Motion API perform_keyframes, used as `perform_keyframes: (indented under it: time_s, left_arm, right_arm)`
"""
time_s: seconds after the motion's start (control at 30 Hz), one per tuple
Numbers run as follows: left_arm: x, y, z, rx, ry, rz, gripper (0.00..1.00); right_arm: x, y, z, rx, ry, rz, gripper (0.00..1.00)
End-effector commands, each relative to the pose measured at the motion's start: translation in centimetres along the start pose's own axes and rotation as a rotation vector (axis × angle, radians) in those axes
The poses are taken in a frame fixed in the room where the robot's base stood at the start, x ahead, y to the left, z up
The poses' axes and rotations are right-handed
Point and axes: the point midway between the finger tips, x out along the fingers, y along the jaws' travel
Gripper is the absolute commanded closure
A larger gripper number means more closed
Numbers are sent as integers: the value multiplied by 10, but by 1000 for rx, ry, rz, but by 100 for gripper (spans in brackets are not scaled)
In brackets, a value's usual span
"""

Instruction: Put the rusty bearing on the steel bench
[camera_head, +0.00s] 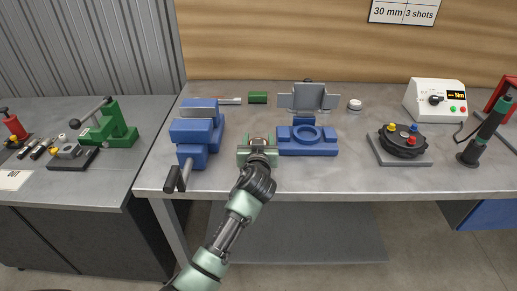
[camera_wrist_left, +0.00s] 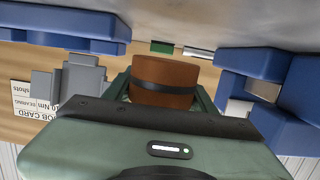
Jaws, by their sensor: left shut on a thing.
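The rusty bearing (camera_wrist_left: 165,72) is a brown cylinder with a dark band, seen in the left wrist view between the fingers of my left gripper. My left gripper (camera_head: 257,143) is shut on it, over the front middle of the steel bench (camera_head: 340,179). In the head view the gripper hides the bearing. The bench top also shows along the upper edge of the left wrist view (camera_wrist_left: 260,12), which is upside down. I cannot tell whether the bearing touches the bench. My right gripper is not in view.
A blue vise (camera_head: 196,130) stands left of the gripper, and a blue fixture with a round seat (camera_head: 308,148) is close on its right. A grey stand (camera_head: 312,97) and green block (camera_head: 258,97) are behind. The bench front at centre right is clear.

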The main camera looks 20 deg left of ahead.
Motion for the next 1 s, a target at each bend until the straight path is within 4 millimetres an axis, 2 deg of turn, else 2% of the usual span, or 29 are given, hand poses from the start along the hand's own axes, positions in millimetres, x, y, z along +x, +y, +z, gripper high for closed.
perform_keyframes:
  time_s: [0.1, 0.23, 0.63, 0.67, 0.73, 1.0]
  left_arm:
    - [4, 0, 20, 4, -2, 0, 100]
    - [7, 0, 34, 3, -1, 1, 100]
    - [8, 0, 39, 0, 0, 1, 100]
    - [8, 0, 40, 1, -2, 0, 42]
    - [8, 0, 39, 1, -2, 0, 23]
    - [8, 0, 39, 1, -3, 0, 23]
  right_arm:
    - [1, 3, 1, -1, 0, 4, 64]
    - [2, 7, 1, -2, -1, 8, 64]
    - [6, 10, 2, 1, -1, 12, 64]
    - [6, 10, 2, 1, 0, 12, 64]
    - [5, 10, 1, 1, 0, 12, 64]
    - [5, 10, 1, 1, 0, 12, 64]
